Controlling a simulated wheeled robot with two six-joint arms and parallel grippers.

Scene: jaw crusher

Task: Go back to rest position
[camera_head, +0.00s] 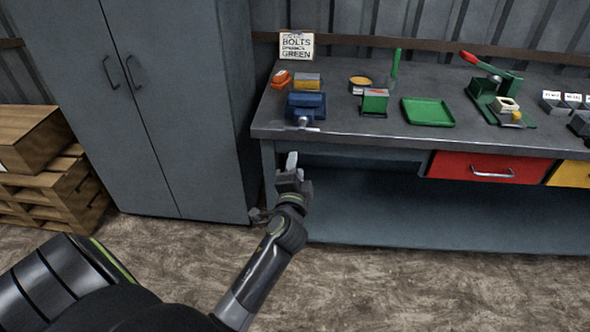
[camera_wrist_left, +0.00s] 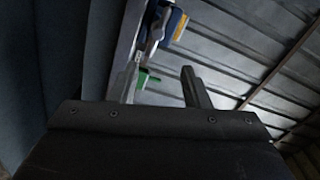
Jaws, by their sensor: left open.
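My left gripper (camera_head: 290,168) is in front of the workbench (camera_head: 350,137), just below its front edge near the left corner, with its fingers pointing up. In the left wrist view its two fingers (camera_wrist_left: 163,88) stand apart with nothing held between them. My left arm reaches in from the bottom of the head view. My right gripper is in neither view.
A blue vise (camera_head: 306,105) stands at the bench's left front edge, close above the gripper. A green tray (camera_head: 427,112), a green lever press (camera_head: 490,88) and small bins sit further right. A grey cabinet (camera_head: 185,110) and wooden crates (camera_head: 30,140) are left.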

